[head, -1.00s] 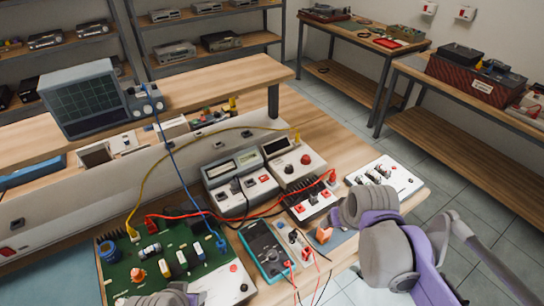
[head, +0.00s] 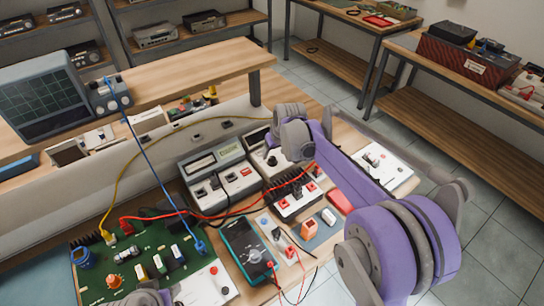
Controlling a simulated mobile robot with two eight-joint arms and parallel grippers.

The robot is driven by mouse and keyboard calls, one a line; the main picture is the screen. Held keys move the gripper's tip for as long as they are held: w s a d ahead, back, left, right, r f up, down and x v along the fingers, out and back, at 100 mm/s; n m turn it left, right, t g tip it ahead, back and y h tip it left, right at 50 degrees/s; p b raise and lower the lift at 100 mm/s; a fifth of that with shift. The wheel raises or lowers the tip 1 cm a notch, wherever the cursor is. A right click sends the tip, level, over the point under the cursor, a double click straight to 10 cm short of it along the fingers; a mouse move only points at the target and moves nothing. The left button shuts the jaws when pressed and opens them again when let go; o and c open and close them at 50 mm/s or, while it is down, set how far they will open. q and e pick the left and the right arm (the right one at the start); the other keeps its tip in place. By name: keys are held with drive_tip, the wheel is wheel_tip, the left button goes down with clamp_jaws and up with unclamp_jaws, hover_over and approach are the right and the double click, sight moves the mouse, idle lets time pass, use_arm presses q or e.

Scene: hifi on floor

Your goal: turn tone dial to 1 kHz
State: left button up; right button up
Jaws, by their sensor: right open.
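A light box with a small display (head: 257,137), which looks like the tone unit, stands on the bench behind the black heat-sink module. A dark knob (head: 271,160) shows on its front. The lettering is too small to read, so I cannot tell the dial's setting. My right gripper (head: 288,125) is open over the right side of this box and hides that side, including the place of a red knob. I cannot tell if it touches the box. Part of my left arm's grey end (head: 150,297) shows at the bottom edge; its fingers cannot be made out.
A twin-display unit (head: 215,180) stands left of the box. Red and yellow leads cross the bench near it. In front are a black finned module (head: 292,195), a teal meter (head: 245,250) and a green circuit board (head: 130,270). A white switch panel (head: 398,172) lies right.

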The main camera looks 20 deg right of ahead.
sight(272, 158)
drive_tip(key=shift+x, duration=2.15)
drive_tip(key=shift+r, duration=0.1)
clamp_jaws()
